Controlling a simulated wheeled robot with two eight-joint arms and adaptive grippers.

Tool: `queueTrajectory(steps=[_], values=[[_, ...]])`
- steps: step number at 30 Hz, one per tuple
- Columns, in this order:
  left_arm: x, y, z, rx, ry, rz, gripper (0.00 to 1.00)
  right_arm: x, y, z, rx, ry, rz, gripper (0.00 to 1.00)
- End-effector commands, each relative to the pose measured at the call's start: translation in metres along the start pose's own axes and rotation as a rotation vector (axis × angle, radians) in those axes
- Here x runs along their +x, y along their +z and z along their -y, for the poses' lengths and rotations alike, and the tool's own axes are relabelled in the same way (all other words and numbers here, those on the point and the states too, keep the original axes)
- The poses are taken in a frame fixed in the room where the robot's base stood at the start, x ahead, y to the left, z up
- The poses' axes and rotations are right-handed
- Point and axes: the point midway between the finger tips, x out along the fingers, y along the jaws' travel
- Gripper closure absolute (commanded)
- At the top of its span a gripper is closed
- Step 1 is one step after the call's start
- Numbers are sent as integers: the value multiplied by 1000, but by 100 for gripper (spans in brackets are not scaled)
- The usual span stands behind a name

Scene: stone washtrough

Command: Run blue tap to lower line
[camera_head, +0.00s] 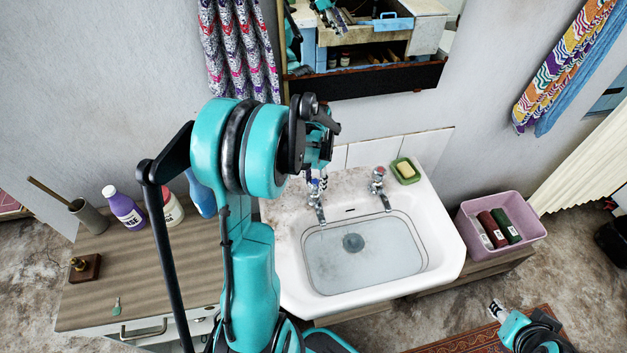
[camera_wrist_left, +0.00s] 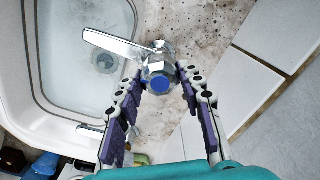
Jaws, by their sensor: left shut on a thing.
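The blue tap (camera_head: 317,203) stands at the back left of the white basin (camera_head: 450,240). In the left wrist view its blue-capped knob (camera_wrist_left: 159,84) sits between my finger tips, with the chrome spout reaching out over the basin. My left gripper (camera_wrist_left: 160,78) is shut on this knob from above; in the head view the gripper (camera_head: 317,180) is partly hidden by its own wrist. I cannot make out a stream from the spout. The basin's inside looks pale blue-grey, with a dark drain (camera_head: 353,243) visible. My right gripper (camera_head: 497,310) is low at the right, away from the basin.
A red-capped tap (camera_head: 379,185) and a green soap dish (camera_head: 405,170) are on the back ledge. Bottles (camera_head: 125,208) stand on the wooden cabinet at left. A mirror hangs behind.

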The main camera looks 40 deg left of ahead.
Motion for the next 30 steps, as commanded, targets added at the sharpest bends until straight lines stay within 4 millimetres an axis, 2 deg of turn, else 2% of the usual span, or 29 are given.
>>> queueTrajectory(steps=[3, 11, 12, 14, 15, 25, 30], values=[[0, 0, 1, -64, -3, 1, 91, 0, 0, 0, 0, 0, 0, 60], [0, 0, 2, -74, -4, 1, 91, 0, 0, 0, 0, 0, 0, 60], [0, 0, 2, -74, -4, 1, 60, 0, 0, 0, 0, 0, 0, 60], [0, 0, 2, -74, -3, 1, 44, 0, 0, 0, 0, 0, 0, 60], [0, 0, 1, -73, -3, 1, 41, 0, 0, 0, 0, 0, 0, 60], [-3, 0, 1, -72, -2, 0, 41, 1, 1, -4, 3, -4, -1, 60], [-27, 1, 1, -72, -1, 0, 41, 1, 1, -4, 3, -4, -1, 60]])
